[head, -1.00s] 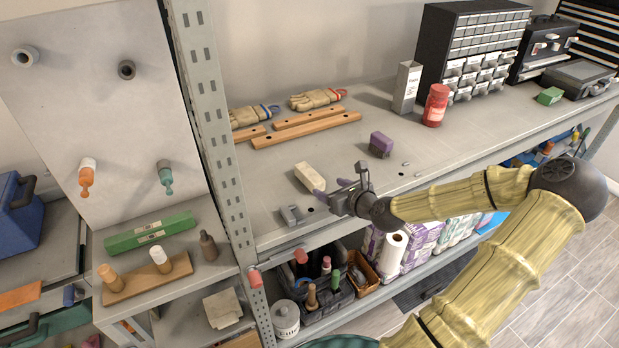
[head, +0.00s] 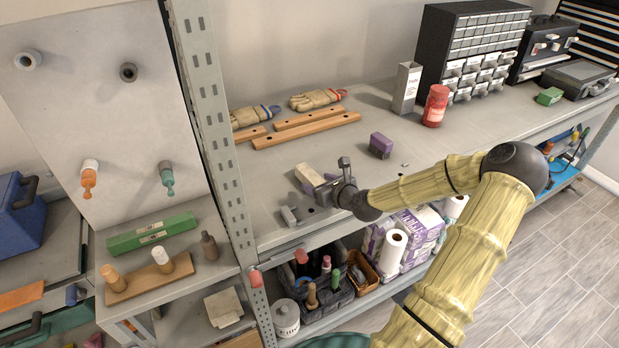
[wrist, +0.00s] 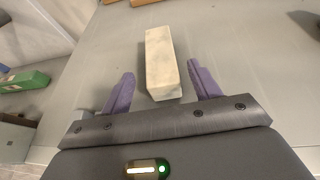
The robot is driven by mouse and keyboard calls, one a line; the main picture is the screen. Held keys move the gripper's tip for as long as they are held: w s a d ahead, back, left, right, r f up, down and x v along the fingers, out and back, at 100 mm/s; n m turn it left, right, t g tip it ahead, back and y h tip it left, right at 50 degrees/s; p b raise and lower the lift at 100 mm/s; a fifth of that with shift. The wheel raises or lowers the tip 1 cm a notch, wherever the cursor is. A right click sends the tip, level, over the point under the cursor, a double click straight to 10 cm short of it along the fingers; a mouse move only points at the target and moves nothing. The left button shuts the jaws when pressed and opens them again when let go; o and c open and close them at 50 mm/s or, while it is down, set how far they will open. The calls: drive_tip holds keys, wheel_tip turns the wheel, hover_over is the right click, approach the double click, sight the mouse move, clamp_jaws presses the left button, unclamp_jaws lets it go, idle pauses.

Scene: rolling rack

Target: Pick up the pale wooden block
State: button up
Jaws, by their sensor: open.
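The pale wooden block (head: 308,175) lies on the grey shelf top, left of centre in the head view, its near end partly hidden by my gripper. In the wrist view the block (wrist: 163,62) lies lengthwise ahead, its near end close to the space between the fingertips. My gripper (wrist: 161,82) is open, with one purple finger on each side of the block's near end and a gap on both sides. It also shows in the head view (head: 322,188), low at the shelf top. Nothing is held.
A purple block (head: 381,145) stands to the right on the shelf top (head: 450,145). Wooden strips (head: 305,130) and gloves (head: 318,98) lie behind. A red jar (head: 435,106) stands farther right. A rack upright (head: 210,125) rises at left, and a small grey part (head: 290,215) lies near the front edge.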

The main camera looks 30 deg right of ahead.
sight(313, 180)
drive_tip(key=p+x, duration=0.1)
drive_tip(key=x, duration=0.3)
drive_tip(key=shift+d, duration=0.1)
idle(0.3)
drive_tip(key=c, duration=1.2)
drive_tip(key=shift+o, duration=0.2)
drive_tip(key=shift+r, duration=0.1)
wheel_tip(313, 180, up, 10)
drive_tip(key=shift+f+b, duration=0.1)
drive_tip(key=shift+b, duration=0.6)
